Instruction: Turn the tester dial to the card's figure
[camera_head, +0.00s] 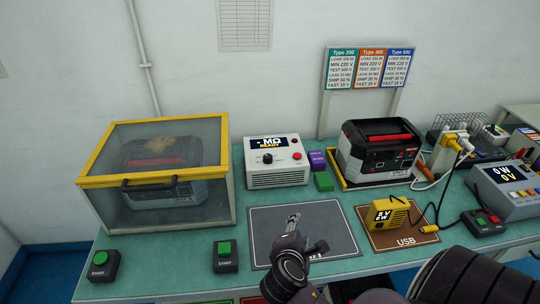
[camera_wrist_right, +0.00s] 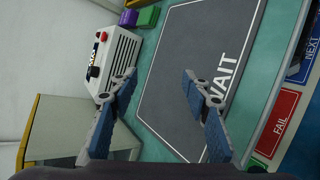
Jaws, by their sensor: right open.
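The tester (camera_head: 277,178) is a white box with a lit screen reading MΩ READY, left of the table's middle. Its black dial (camera_head: 267,158) is on the front, left of a red button (camera_head: 297,155); the dial's setting is too small to read. The card board (camera_head: 369,68) at the back has three columns, Type 200, Type 300 and Type 500, with small figures. My right gripper (camera_head: 305,232) is open and empty over the grey WAIT mat, in front of the tester and apart from it. In the right wrist view the tester (camera_wrist_right: 122,58) lies beyond the open fingers (camera_wrist_right: 158,84). My left gripper is out of view.
A yellow-framed clear case (camera_head: 155,180) holding a power unit stands left. Another black power unit (camera_head: 379,150) sits right of the tester. A yellow USB box (camera_head: 386,214) with cable lies on the brown mat. The grey mat (camera_head: 335,222) looks bare. Green-button boxes (camera_head: 225,257) line the front.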

